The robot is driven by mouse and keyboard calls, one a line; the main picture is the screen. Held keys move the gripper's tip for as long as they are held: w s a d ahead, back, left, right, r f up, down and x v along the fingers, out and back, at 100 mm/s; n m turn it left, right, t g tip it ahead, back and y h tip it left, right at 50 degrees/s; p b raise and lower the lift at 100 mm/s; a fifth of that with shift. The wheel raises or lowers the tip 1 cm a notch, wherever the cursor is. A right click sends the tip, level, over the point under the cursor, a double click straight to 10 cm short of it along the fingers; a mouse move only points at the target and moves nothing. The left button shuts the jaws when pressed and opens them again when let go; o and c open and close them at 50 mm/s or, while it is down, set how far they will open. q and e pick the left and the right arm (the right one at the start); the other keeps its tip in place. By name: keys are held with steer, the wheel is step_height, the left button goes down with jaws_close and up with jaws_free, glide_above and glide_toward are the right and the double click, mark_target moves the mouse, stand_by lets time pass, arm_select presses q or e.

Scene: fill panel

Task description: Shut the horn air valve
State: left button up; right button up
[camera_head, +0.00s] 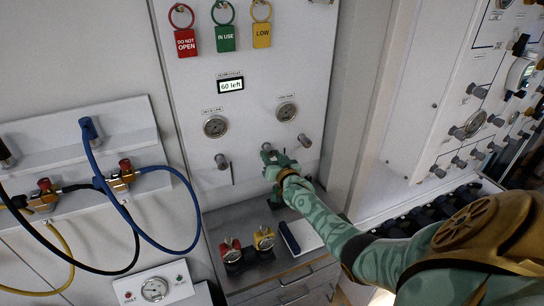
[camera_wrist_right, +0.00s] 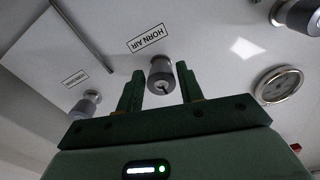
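The horn air valve is a grey round knob (camera_wrist_right: 161,72) on the white panel, beside a label reading HORN AIR (camera_wrist_right: 147,39) in the right wrist view. My right gripper (camera_wrist_right: 160,92) is open, with one green finger on each side of the knob and gaps visible. I cannot tell how deep the knob sits between the fingers. In the head view the right gripper (camera_head: 272,160) is at the panel's lower middle, and the knob (camera_head: 267,147) is partly hidden by it. My left gripper is not in view.
Similar knobs stand left (camera_head: 221,161) and right (camera_head: 304,140), below two gauges (camera_head: 215,127) (camera_head: 286,111). A display (camera_head: 231,86) reads "60 left". Red, green and yellow tags hang above. A shelf below holds red (camera_head: 232,256) and yellow (camera_head: 264,243) items. Hoses hang at left.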

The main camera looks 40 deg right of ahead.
steer(key=shift+o, duration=0.9)
steer(key=shift+s+a+r, duration=0.1)
steer(key=shift+s, duration=0.15)
steer(key=p+v, duration=0.2)
steer(key=v, duration=1.3)
steer(key=shift+s+p, duration=0.3)
steer(key=shift+s, duration=0.1)
steer(key=shift+a, duration=0.15)
